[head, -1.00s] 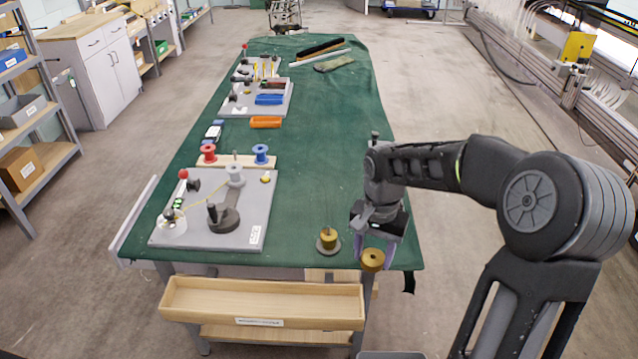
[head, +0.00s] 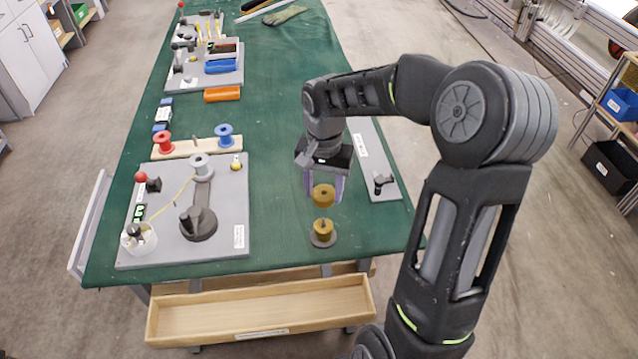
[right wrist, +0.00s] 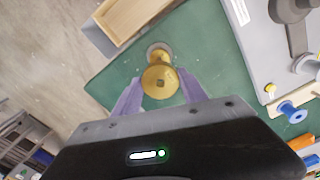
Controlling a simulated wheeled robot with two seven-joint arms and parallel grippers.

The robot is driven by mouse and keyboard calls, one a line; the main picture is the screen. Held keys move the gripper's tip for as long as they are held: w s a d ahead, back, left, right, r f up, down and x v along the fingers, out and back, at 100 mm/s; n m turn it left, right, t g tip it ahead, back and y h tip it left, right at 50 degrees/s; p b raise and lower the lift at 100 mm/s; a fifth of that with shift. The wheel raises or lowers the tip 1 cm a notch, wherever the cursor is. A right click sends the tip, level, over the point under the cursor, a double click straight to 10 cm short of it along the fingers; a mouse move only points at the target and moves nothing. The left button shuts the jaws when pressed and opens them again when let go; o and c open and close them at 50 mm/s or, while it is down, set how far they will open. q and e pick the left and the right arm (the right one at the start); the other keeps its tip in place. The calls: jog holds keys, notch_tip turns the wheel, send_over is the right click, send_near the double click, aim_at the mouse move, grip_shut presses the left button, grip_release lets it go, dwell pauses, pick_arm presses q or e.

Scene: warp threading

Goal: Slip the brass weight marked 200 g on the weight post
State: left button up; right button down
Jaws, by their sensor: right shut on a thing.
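A brass weight (head: 323,194) is held between the purple fingers of my right gripper (head: 324,188); its marking is not legible. My left gripper is out of view.
A grey board (head: 160,250) with spools and a dark lever stands to the left. Another grey plate (head: 384,180) lies right of my gripper. A wooden tray (head: 265,331) hangs below the front edge. The green cloth (head: 275,200) around the post is clear.

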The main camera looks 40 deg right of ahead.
aim_at(324, 219)
jog(key=shift+f, duration=0.1)
jog(key=shift+s+f+b, duration=0.1)
jog(key=shift+f+b, duration=0.8)
jog(key=shift+f, duration=0.2)
jog(key=shift+f+b, duration=1.1)
jog(key=shift+f, duration=0.6)
jog(key=shift+f+b, duration=1.35)
jog(key=shift+b, duration=0.05)
dwell(0.7)
dwell(0.3)
jog(key=c, duration=0.6)
grip_release()
jog(key=shift+o, duration=0.6)
